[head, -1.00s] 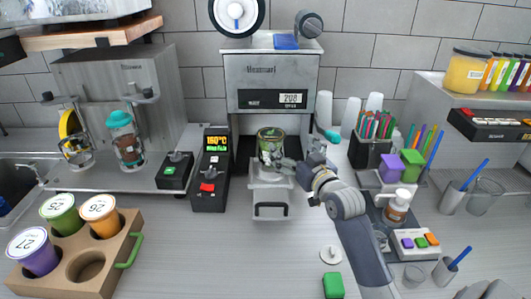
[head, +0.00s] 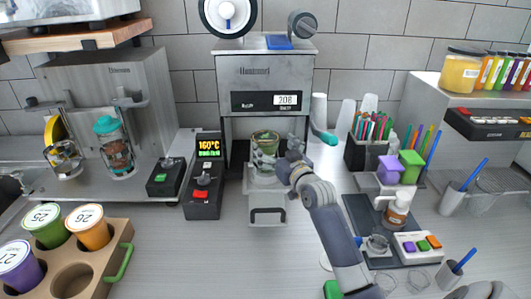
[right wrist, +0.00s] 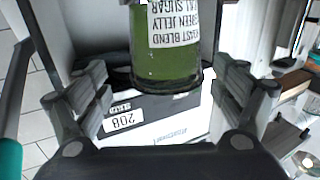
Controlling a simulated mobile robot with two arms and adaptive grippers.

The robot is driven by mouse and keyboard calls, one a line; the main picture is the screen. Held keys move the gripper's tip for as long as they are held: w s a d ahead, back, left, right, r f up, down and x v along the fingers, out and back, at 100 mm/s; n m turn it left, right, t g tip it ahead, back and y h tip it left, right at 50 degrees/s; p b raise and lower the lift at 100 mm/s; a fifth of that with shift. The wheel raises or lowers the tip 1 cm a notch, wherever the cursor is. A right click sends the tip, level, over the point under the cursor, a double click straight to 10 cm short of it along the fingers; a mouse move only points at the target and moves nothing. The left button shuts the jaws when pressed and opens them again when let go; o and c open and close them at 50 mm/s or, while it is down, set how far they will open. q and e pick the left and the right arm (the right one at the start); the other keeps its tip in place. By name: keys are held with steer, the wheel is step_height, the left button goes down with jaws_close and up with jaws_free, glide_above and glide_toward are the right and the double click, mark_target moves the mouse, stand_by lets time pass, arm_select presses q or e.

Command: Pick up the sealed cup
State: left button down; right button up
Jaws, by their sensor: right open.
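The cup (head: 265,142), green with a white label, stands on the pull-out holder of the sealing machine (head: 264,100), in its opening. My right gripper (head: 267,160) is at the cup, open. In the right wrist view its fingers (right wrist: 165,92) are spread to the left and right of the cup, with gaps showing on both sides. My left gripper is not in view.
The handle (head: 267,216) of the holder sticks out in front. A black heater control box (head: 203,190) stands to the left. A wooden rack (head: 115,255) with several lidded cups is at the lower left.

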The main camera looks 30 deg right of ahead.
mark_target(265, 137)
steer(key=w, duration=0.1)
steer(key=w+p, duration=0.1)
steer(key=w, duration=0.1)
steer(key=shift+w+a+r, duration=0.15)
steer(key=shift+r, duration=0.2)
steer(key=shift+w+f+p, duration=0.15)
steer(key=shift+w+p, duration=0.2)
steer(key=shift+w, duration=0.3)
steer(key=shift+s, duration=0.1)
steer(key=c, duration=1.8)
steer(key=shift+c, duration=0.6)
steer(key=shift+r, duration=0.2)
